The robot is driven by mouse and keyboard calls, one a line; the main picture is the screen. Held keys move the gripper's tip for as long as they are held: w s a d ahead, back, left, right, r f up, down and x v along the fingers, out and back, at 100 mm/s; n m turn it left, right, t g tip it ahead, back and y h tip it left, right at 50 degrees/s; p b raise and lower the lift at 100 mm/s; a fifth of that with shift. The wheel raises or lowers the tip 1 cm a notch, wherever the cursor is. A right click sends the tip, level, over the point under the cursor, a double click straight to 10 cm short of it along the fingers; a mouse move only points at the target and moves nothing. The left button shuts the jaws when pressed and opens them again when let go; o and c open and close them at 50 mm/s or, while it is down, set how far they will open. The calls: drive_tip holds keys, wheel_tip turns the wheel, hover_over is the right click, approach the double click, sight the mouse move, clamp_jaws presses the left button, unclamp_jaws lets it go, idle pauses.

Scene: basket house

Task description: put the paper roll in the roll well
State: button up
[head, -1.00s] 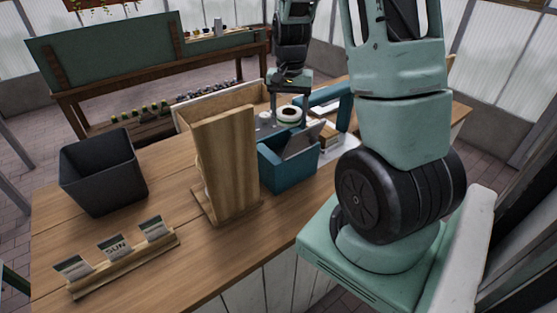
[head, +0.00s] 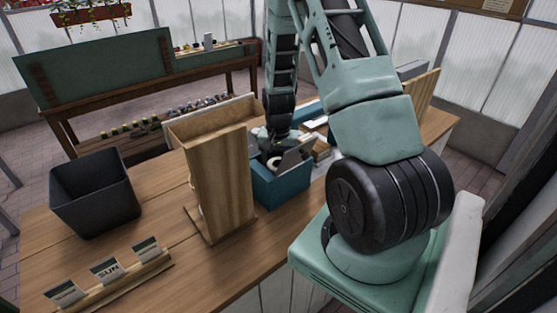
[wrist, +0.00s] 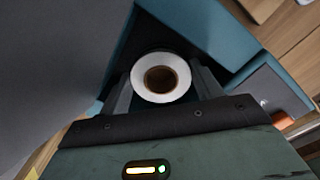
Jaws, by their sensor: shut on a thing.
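The paper roll (wrist: 160,95) is white with a brown cardboard core, seen end-on in the wrist view between my gripper's fingers (wrist: 162,88). My gripper is shut on it. In the head view the roll (head: 274,162) shows small at the mouth of a teal box (head: 283,190), under my gripper (head: 277,155). The wrist view shows the box's teal wall (wrist: 207,32) around a dark hollow, the roll well, beneath the roll. Whether the roll touches the well floor is hidden.
A grey flap (head: 296,156) stands tilted at the box, close to my gripper. A tall wooden stand (head: 224,180) is just left. A black bin (head: 95,195) and a seed packet rack (head: 110,283) are farther left. Bare tabletop (head: 165,215) lies between them.

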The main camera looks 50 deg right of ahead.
drive_tip(key=shift+f, duration=0.2)
drive_tip(key=o, duration=0.8)
wheel_tip(320, 180, up, 12)
drive_tip(key=b, duration=0.3)
drive_tip(key=shift+r+b, duration=0.15)
drive_tip(key=shift+b, duration=0.15)
